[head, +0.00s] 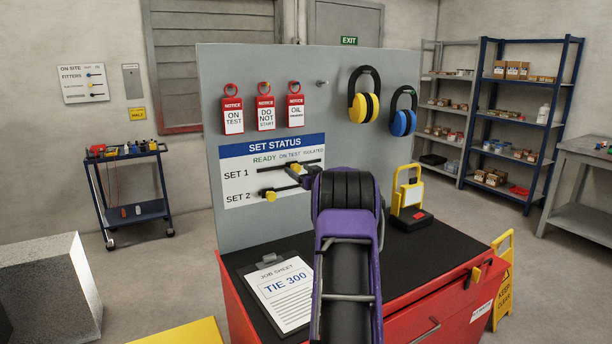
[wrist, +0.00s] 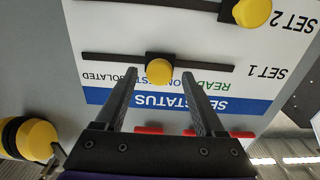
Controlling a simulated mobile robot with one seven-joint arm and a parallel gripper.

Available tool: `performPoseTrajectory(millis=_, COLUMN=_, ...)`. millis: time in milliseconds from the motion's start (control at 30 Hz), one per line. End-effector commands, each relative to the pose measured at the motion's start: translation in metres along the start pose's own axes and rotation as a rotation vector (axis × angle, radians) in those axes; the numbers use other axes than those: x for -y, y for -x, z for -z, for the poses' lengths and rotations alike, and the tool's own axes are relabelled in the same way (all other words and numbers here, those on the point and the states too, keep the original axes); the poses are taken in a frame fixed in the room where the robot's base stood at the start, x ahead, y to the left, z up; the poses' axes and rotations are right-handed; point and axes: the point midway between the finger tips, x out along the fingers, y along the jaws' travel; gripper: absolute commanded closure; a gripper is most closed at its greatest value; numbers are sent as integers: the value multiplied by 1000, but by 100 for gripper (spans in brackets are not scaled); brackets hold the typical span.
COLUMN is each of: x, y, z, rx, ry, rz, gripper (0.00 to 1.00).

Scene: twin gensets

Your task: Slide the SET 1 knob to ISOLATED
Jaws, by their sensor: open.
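The SET STATUS board (head: 240,190) hangs on the grey panel, with READY, ON TEST and ISOLATED across its top. The yellow SET 1 knob (head: 295,167) sits near the middle of its dark rail, about under ON TEST. The wrist view shows the board upside down, with ISOLATED to the left of the SET 1 knob (wrist: 160,71). My gripper (wrist: 159,75) is open, its fingertips on either side of this knob with a visible gap at each side. The yellow SET 2 knob (head: 271,196) is on the lower rail, toward its left end.
Three red notice tags (head: 265,113) hang above the board. Yellow ear defenders (head: 364,95) and blue ones (head: 402,118) hang to the right. A clipboard (head: 282,293) and a yellow-handled lamp (head: 410,200) are on the red cabinet's top below my arm.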

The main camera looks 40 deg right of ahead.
Motion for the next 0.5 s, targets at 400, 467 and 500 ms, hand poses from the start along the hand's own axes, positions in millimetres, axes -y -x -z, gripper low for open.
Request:
performPoseTrajectory(millis=400, x=-1, y=59, z=0, rx=0, ry=-1, rz=-3, gripper=29)
performPoseTrajectory(millis=467, x=-1, y=72, z=0, rx=1, ry=0, rz=-3, gripper=29)
performPoseTrajectory(millis=500, x=-1, y=81, z=0, rx=0, ry=0, rz=-3, gripper=29)
